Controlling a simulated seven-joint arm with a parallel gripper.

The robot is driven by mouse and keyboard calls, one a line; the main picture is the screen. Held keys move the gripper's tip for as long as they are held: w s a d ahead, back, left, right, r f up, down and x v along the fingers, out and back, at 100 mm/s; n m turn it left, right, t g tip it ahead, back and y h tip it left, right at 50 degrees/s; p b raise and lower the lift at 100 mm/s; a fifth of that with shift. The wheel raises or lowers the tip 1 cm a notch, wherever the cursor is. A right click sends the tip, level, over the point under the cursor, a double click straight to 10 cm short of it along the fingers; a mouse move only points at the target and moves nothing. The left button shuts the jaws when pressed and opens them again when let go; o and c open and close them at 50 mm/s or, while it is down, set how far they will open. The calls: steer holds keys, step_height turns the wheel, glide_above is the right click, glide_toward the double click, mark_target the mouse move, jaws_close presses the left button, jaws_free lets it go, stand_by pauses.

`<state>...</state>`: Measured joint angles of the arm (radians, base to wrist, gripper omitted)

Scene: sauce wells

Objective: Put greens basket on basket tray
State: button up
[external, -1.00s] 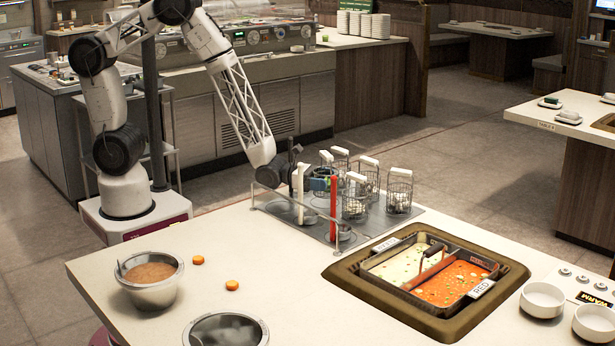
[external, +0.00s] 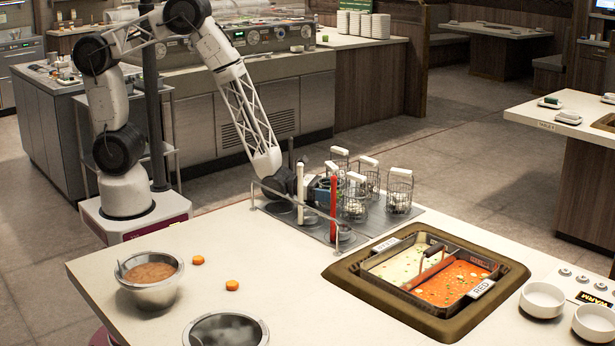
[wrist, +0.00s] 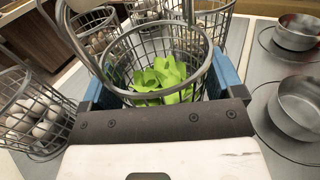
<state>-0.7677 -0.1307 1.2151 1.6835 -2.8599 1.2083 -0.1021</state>
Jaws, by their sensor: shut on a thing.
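The greens basket (wrist: 165,50) is a round wire basket with bright green leaves in it. In the wrist view it sits between the two blue fingers of my gripper (wrist: 160,85), which is shut on it. In the external view my gripper (external: 319,187) is low at the grey basket tray (external: 385,226), and the held basket is mostly hidden behind the handles and gripper. I cannot tell whether its base touches the tray.
Other wire baskets stand close by, one with pale balls (wrist: 38,118) and one at the tray's right end (external: 399,190). White (external: 300,190) and red (external: 333,208) upright handles and a rail stand in front. Metal cups (wrist: 297,108) sit at right. The two-part sauce pan (external: 430,275) is nearer.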

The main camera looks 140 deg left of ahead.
mark_target(321, 180)
steer(key=shift+f, duration=0.15)
steer(key=o, duration=0.9)
steer(key=shift+c, duration=0.2)
steer(key=shift+s+d, duration=0.2)
steer(key=shift+s, duration=0.25)
steer(key=shift+v, duration=1.05)
step_height(321, 180, up, 6)
steer(key=shift+w+r, duration=0.1)
steer(key=shift+r, duration=0.5)
steer(key=shift+r, duration=0.15)
